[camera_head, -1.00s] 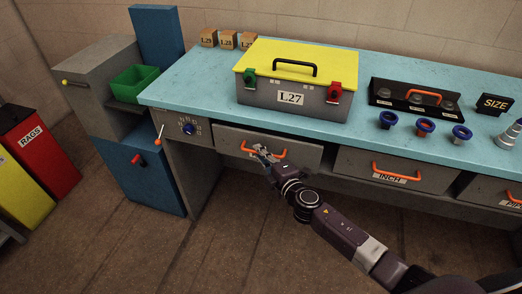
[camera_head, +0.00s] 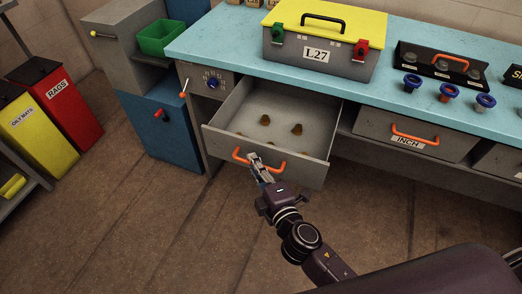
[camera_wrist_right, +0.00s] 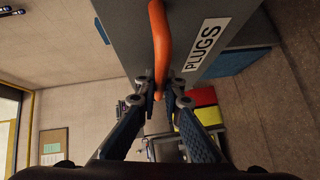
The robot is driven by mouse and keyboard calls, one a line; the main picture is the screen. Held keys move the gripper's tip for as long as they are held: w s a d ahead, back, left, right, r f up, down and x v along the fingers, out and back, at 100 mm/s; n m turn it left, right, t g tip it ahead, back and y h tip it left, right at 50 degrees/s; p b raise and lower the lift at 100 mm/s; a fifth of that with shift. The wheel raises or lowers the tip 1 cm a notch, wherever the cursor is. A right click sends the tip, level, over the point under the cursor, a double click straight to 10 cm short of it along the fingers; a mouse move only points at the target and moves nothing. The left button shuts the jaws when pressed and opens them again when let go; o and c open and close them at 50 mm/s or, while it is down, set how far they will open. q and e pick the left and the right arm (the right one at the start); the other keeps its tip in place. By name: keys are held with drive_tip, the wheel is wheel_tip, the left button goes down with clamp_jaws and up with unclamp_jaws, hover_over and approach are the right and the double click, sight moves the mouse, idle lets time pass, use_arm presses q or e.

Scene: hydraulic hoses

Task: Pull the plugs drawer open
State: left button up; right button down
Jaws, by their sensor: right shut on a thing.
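The plugs drawer (camera_head: 225,141) is pulled out from under the blue bench top in the head view. Several small brass-coloured plugs (camera_head: 297,129) lie on its floor. Its orange handle (camera_head: 272,166) is on the front face. My right gripper (camera_head: 256,161) is shut on this handle. In the right wrist view the orange handle (camera_wrist_right: 158,40) runs between the fingers of my right gripper (camera_wrist_right: 160,92), beside the PLUGS label (camera_wrist_right: 203,46). My left gripper is in neither view.
A closed INCH drawer (camera_head: 415,135) is to the right. A grey toolbox marked L27 (camera_head: 317,54) with a yellow lid stands on the bench (camera_head: 220,45). A blue cabinet (camera_head: 165,135) is left of the drawer. The floor in front is clear.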

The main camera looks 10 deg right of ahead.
drive_tip(key=shift+s+a, duration=0.5)
drive_tip(key=shift+s, duration=0.35)
drive_tip(key=c, duration=2.3)
unclamp_jaws()
drive_tip(key=shift+v, duration=6)
